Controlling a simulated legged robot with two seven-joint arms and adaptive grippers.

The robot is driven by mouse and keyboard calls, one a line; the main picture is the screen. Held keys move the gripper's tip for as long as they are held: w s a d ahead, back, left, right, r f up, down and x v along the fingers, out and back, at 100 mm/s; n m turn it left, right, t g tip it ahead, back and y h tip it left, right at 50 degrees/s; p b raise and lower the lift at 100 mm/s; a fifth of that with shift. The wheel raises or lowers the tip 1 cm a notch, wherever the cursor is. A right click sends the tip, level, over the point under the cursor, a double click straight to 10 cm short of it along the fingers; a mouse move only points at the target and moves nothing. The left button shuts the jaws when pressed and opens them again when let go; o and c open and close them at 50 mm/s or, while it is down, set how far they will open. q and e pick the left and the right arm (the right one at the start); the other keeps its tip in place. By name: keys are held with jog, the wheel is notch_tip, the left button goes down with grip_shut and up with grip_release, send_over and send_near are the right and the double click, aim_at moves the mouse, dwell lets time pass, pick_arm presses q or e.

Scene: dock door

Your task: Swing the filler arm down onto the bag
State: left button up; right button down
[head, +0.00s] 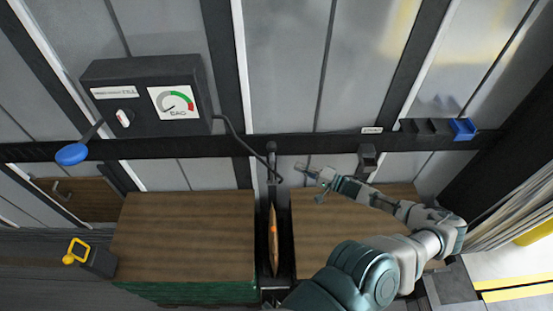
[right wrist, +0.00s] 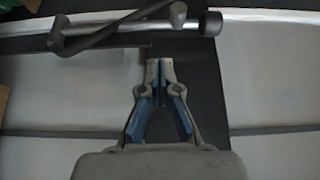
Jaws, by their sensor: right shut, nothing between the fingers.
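The brown bag (head: 273,240) stands upright in the narrow gap between two wooden-topped stacks. The filler arm (head: 271,163) is a slim grey bar above the bag's far end, at the dark rail, with a black hose running to it. In the right wrist view the filler arm (right wrist: 125,33) appears as a metal tube across the top, with the hose and a short peg. My right gripper (head: 307,171) is just right of the filler arm, shut and empty. Its closed blue-padded fingers (right wrist: 160,68) point at the tube without visibly gripping it. My left gripper is not in view.
A dark gauge box (head: 150,97) with a dial and a blue-knobbed lever (head: 72,154) is at upper left. The dark rail (head: 200,146) crosses behind the left stack (head: 185,235) and right stack (head: 315,235). A yellow handle (head: 76,250) is at far left, a blue bin (head: 463,129) at right.

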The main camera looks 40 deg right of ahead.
aim_at(272, 168)
jog(key=x, duration=0.4)
jog(key=b+x, duration=0.1)
jog(key=x, duration=0.4)
jog(key=shift+w+d+f+b, duration=0.1)
jog(key=shift+w+b, duration=0.2)
jog(key=shift+w, duration=0.1)
jog(key=shift+d, duration=0.1)
